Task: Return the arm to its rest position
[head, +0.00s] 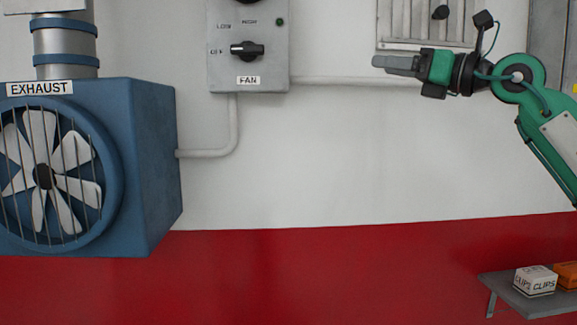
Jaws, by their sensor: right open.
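My right gripper (388,64) is on a green arm that comes in from the right edge. It points left, in front of the white wall at the upper right, and holds nothing that I can see. Its fingers overlap from this side, but the jaws are open. The grey fan switch box (221,68) is to its left, with a clear gap between them. The black knob (247,49) on the box lies about level and is not touched. My left gripper is not in view.
A blue exhaust fan housing (152,155) fills the left side, with a duct (64,40) above. A conduit (345,80) runs along the wall behind my gripper. A shelf (510,297) at the lower right holds a clips box (535,281) and an orange box (567,273).

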